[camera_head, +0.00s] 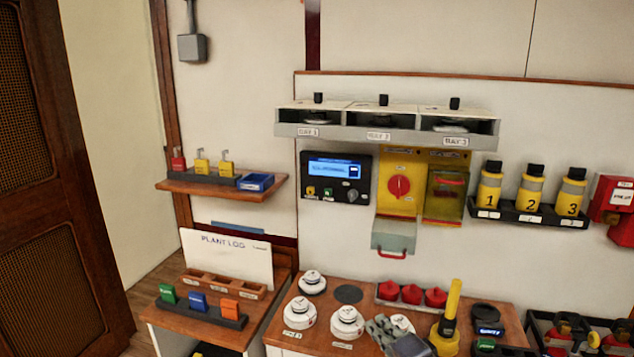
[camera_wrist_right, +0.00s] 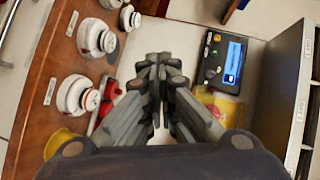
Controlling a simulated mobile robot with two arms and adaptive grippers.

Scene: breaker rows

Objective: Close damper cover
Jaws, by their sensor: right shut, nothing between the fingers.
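A yellow panel (camera_head: 399,170) with a red rotary knob (camera_head: 399,186) is on the wall. A grey-green flap (camera_head: 393,239) with a red handle (camera_head: 391,255) hangs open below it; its label is not readable, but it looks like the damper cover. To its right, a see-through yellow cover (camera_head: 446,194) stands over a red handle. My right gripper (camera_head: 384,326) is shut and empty, low over the table in front of the flap and apart from it.
White round detectors (camera_head: 347,322) and red domes (camera_head: 411,294) crowd the wooden table. A tall yellow-handled tool (camera_head: 453,300) stands right of my gripper. A grey relay shelf (camera_head: 384,135) juts out above the panels. A display unit (camera_head: 336,176) is to the left.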

